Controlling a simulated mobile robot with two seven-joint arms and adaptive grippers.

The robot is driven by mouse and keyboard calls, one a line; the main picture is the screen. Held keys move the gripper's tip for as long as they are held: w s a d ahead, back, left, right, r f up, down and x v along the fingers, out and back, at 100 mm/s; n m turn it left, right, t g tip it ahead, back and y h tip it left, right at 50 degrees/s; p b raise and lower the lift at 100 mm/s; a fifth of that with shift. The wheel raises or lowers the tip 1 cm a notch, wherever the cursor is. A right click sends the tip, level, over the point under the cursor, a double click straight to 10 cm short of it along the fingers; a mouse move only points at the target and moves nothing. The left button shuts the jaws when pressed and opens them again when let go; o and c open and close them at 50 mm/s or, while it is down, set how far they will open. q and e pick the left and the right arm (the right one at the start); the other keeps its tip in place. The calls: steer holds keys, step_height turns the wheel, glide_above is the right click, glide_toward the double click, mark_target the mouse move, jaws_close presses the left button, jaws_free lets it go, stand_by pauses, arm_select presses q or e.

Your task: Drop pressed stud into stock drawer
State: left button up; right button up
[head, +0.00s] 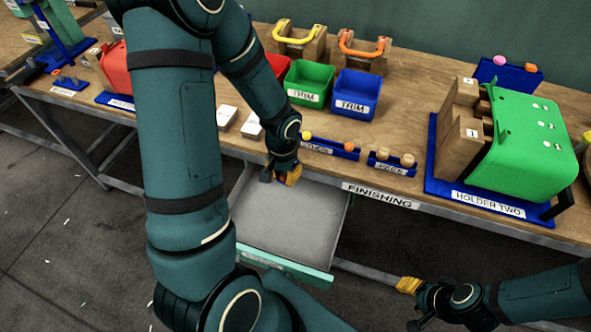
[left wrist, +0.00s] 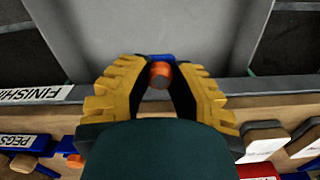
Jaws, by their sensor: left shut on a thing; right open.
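My left gripper (head: 290,177) hangs over the back part of the pulled-out stock drawer (head: 290,222), near the table's front edge. The drawer has a grey floor and a teal front, and its visible floor looks empty. In the left wrist view my left gripper (left wrist: 160,75) is shut on the pressed stud (left wrist: 159,76), an orange-brown piece with a blue part behind it. The drawer also shows in that view (left wrist: 110,25), beyond the fingertips. In the head view the stud is mostly hidden by the fingers. My right gripper (head: 408,285) is open and empty, low at the right.
The table's front edge, labelled FINISHING (head: 380,195), runs beside my left gripper. Close behind are a blue stud rack (head: 330,149) and a peg rack (head: 392,166). Green (head: 307,83) and blue (head: 357,95) trim bins stand farther back. A green press (head: 525,140) stands at right.

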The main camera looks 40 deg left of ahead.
mark_target(283, 175)
arm_select(q)
steer(key=shift+s+a+f+b, duration=0.15)
steer(key=shift+f+b, duration=0.35)
steer(key=shift+f, duration=0.1)
step_height(283, 175, down, 5)
steer(key=b, duration=0.3)
steer(key=shift+r+b, duration=0.15)
steer(key=shift+b, duration=0.15)
steer(key=o, duration=0.8)
step_height(283, 175, up, 12)
steer(key=shift+r, duration=0.1)
